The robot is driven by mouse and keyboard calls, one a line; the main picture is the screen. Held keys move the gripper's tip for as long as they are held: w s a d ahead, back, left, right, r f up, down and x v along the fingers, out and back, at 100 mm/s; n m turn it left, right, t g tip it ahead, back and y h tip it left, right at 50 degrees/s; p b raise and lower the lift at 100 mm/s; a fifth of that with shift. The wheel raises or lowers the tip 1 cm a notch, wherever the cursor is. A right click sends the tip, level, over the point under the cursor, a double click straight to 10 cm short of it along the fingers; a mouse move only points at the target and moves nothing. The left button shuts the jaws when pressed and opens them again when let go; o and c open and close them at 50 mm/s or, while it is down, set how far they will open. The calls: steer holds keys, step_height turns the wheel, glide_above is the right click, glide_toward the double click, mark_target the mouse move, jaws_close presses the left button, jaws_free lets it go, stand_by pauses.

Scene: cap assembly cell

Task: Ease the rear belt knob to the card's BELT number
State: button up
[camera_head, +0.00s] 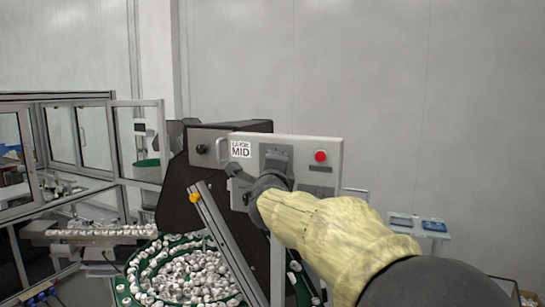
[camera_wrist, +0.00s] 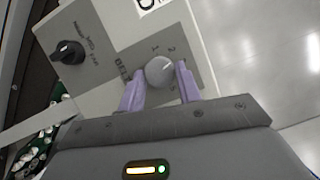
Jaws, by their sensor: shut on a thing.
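The grey round belt knob (camera_wrist: 160,72) sits on a darker grey plate of the control panel in the wrist view. The word BELT reads sideways to its left, and small numbers surround it. Its light pointer mark points to the upper right; I cannot tell at which number. My gripper (camera_wrist: 159,74) is shut on the knob, one lilac finger on each side. In the head view my gripper (camera_head: 272,170) is against the panel and hides the knob.
A black selector knob (camera_wrist: 68,52) is left of the belt knob on the panel. A red button (camera_head: 320,156) is on the panel's right. A green bowl (camera_head: 195,243) of white caps and a metal bar lie below; glazed guarding stands at left.

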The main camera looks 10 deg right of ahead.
steer(key=n+g+p, duration=0.1)
steer(key=n+p, duration=0.2)
steer(key=p, duration=0.1)
steer(key=shift+r+p, duration=0.2)
steer(key=shift+p, duration=0.1)
steer(key=shift+f+g, duration=0.1)
steer(key=shift+g, duration=0.2)
steer(key=o, duration=1)
